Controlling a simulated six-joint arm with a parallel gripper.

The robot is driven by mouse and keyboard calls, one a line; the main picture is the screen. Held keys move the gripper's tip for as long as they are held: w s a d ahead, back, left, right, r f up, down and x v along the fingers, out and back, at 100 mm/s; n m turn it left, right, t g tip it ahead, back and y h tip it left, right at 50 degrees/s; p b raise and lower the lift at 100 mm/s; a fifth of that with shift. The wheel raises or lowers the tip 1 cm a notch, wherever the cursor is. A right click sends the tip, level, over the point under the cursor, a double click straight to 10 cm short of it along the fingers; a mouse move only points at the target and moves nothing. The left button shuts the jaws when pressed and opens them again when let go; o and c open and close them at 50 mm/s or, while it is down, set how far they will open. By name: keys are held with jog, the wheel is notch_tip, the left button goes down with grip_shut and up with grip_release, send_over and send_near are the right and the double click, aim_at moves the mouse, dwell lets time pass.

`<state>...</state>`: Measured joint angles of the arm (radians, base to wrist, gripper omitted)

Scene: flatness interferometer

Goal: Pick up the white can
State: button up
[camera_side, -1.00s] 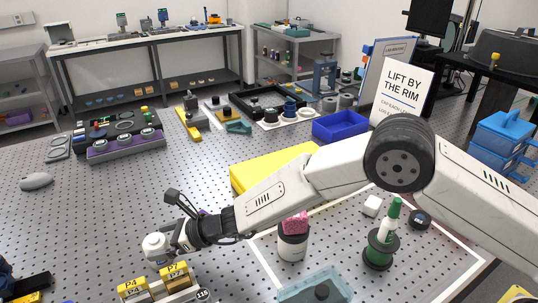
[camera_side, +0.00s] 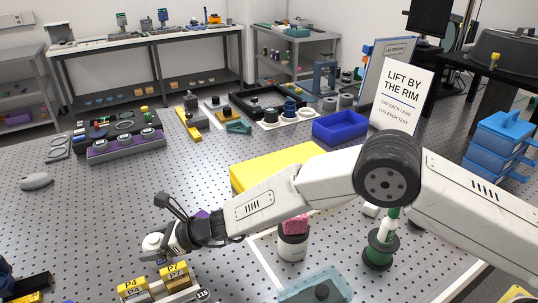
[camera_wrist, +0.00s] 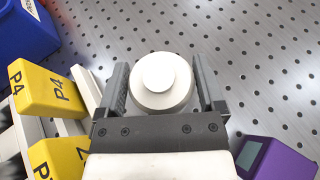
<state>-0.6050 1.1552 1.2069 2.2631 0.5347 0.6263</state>
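The white can (camera_wrist: 163,84), round with a smaller round top, sits between the two fingers of my gripper (camera_wrist: 162,88) in the wrist view. The dark fingers stand close along its left and right sides. I cannot tell whether both press on it or a thin gap is left. In the side view the white can (camera_side: 154,245) shows at the end of my gripper (camera_side: 165,243), at the lower left, partly covered by it. Its base is hidden, so I cannot tell whether it touches the table.
Yellow blocks marked P4 and P7 (camera_side: 132,288) stand in a rack just in front; the P4 block (camera_wrist: 50,88) is left of my gripper in the wrist view. A purple device (camera_wrist: 278,160) lies at lower right. A pink-topped cup (camera_side: 292,244) and a green bottle (camera_side: 380,249) stand right.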

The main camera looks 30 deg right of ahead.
aim_at(152, 239)
jog(key=c, duration=0.8)
jog(key=shift+c, duration=0.2)
jog(key=shift+r, duration=0.2)
jog(key=shift+r, duration=1.45)
jog(key=s+d+r, duration=0.8)
jog(key=s+r, duration=0.1)
jog(key=s, duration=0.2)
jog(key=shift+s+r, duration=0.2)
jog(key=shift+r, duration=0.15)
